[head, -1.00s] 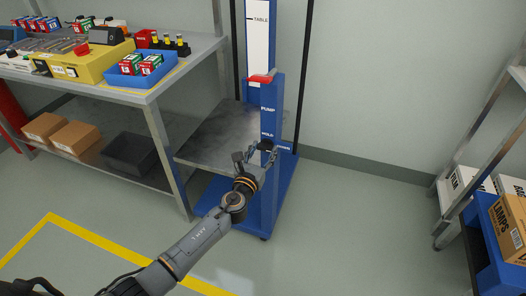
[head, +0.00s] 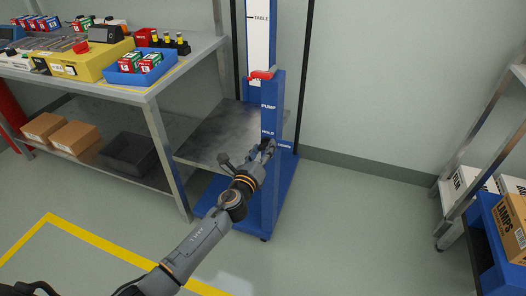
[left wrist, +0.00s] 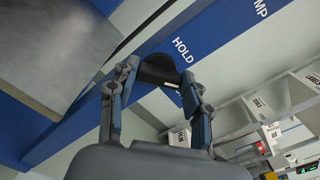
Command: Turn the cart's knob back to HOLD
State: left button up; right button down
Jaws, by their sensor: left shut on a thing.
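The cart has a blue column (head: 270,195) with the labels PUMP, HOLD and DOWN; the HOLD label also shows in the left wrist view. The black knob (left wrist: 158,68) sits on the column beside the HOLD label. My left gripper (head: 265,150) reaches the column just below HOLD and is shut on the knob, one finger on each side. In the head view the gripper mostly hides the knob. I cannot tell which label the knob points at. My right gripper is not in view.
The cart's grey platform (head: 215,137) lies left of the column, beside a workbench (head: 150,93) with bins and boxes. A red part (head: 262,75) sits higher on the column. A shelf rack (head: 455,207) stands at the right. The floor between is clear.

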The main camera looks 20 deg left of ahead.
pick_arm(q)
jog(key=n, duration=0.3)
jog(key=shift+f, duration=0.1)
jog(key=n, duration=0.2)
jog(key=shift+n+b, duration=0.3)
jog(key=shift+b, duration=0.05)
jog(key=n, duration=0.3)
jog(key=shift+a+n, duration=0.1)
jog(key=shift+n, duration=0.3)
jog(key=shift+f+n, duration=0.1)
jog(key=shift+n, duration=0.7)
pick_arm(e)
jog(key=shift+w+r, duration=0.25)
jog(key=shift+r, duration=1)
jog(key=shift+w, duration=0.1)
pick_arm(q)
jog(key=o, duration=1.2)
jog(key=shift+c, duration=0.2)
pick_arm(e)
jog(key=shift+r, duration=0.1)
